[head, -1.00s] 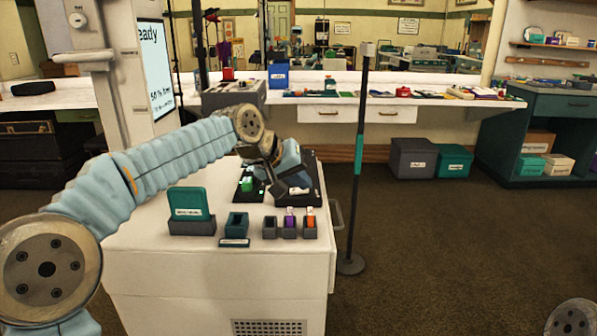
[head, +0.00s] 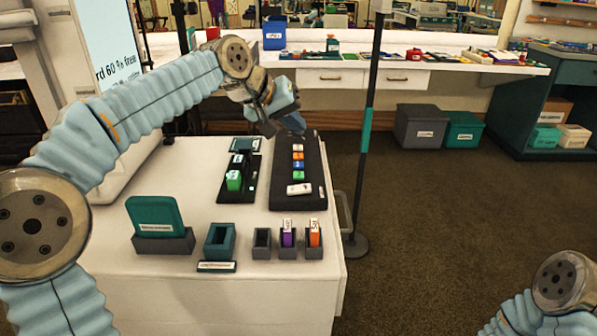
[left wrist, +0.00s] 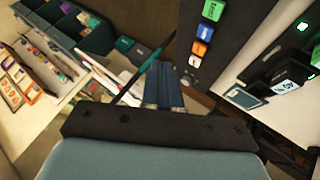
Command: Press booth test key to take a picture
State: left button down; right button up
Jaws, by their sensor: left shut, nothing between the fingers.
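A black key panel (head: 312,198) lies on the white cart top. It bears a white key (head: 298,148), an orange key (head: 298,156), a blue key (head: 298,165) and a green key (head: 298,175) in a row. I cannot read which is the test key. My left gripper (head: 299,129) is shut and empty, at the panel's far end; I cannot tell whether it touches. In the left wrist view its fingers (left wrist: 164,86) are beside the white key end of the row (left wrist: 194,62). My right gripper is out of view.
A black holder with a green block (head: 234,180) lies left of the panel. A teal card in a grey stand (head: 163,243), a teal holder (head: 219,242) and small grey holders (head: 262,244) line the front. A black post (head: 367,140) stands right of the cart.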

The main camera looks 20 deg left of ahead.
aim_at(295, 175)
pick_arm(q)
jog(key=shift+f, duration=0.1)
notch_tip(295, 175, down, 4)
jog(key=shift+r, duration=0.15)
notch_tip(295, 175, down, 3)
jog(key=b, duration=0.2)
jog(key=shift+b, duration=0.35)
jog(key=shift+f+b, duration=0.75)
jog(key=shift+f, duration=0.25)
jog(key=shift+f, duration=0.1)
dwell(0.7)
jog(key=shift+f, duration=0.3)
jog(key=shift+f+b, duration=0.4)
jog(key=shift+b, duration=0.2)
dwell(0.4)
jog(key=shift+r, duration=0.1)
jog(key=shift+r+p, duration=0.75)
jog(key=shift+p, duration=0.05)
